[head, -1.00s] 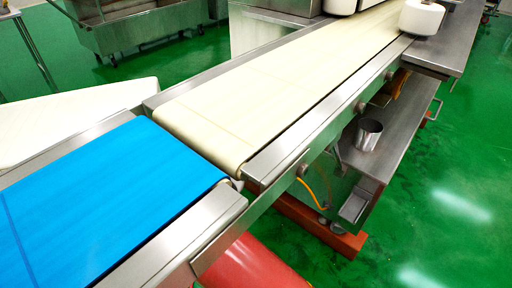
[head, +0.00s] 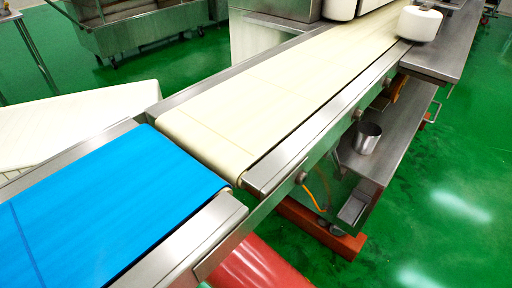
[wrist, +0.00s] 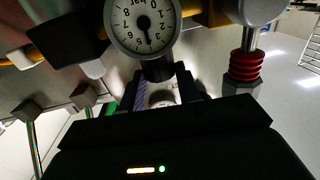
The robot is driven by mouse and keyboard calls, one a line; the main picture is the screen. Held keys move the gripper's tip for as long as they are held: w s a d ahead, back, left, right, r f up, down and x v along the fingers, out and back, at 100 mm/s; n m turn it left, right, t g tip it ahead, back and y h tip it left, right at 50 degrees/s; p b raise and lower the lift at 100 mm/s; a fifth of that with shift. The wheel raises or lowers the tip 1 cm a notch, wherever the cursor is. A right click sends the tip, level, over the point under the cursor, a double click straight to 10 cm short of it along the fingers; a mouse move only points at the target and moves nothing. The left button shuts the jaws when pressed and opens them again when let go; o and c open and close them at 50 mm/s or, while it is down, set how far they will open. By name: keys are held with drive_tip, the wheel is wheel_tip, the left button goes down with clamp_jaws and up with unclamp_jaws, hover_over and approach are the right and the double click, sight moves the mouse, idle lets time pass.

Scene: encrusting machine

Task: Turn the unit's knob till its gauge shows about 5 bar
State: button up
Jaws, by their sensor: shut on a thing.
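The round white gauge (wrist: 143,24) is at the top of the wrist view, upside down, with its upper edge cut off. Its black needle points almost straight down in the picture, a little to the right, near the middle of the scale; the exact reading is hard to tell. My gripper (wrist: 160,82) is just below the gauge, shut on the dark knob (wrist: 157,71). The fingers stand on either side and hide part of it. Neither gauge, knob nor gripper shows in the head view.
In the wrist view, a black block (wrist: 70,42) sits left of the gauge and a red ribbed fitting (wrist: 245,66) right of it. In the head view, blue (head: 105,210) and cream (head: 270,100) conveyor belts cross the scene. Green floor (head: 440,200) is open at right.

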drive_tip(key=shift+w+a+m+g+h, duration=0.1)
drive_tip(key=shift+a+m+g+h, duration=0.05)
drive_tip(key=shift+m+g+h, duration=0.65)
drive_tip(key=shift+w+a+m+g+h, duration=0.1)
drive_tip(key=shift+m+g+h, duration=0.5)
drive_tip(key=shift+h, duration=0.3)
drive_tip(key=o, duration=1)
drive_tip(key=shift+c, duration=0.2)
drive_tip(key=v, duration=0.8)
drive_tip(key=shift+p, duration=0.3)
drive_tip(key=shift+c, duration=0.2)
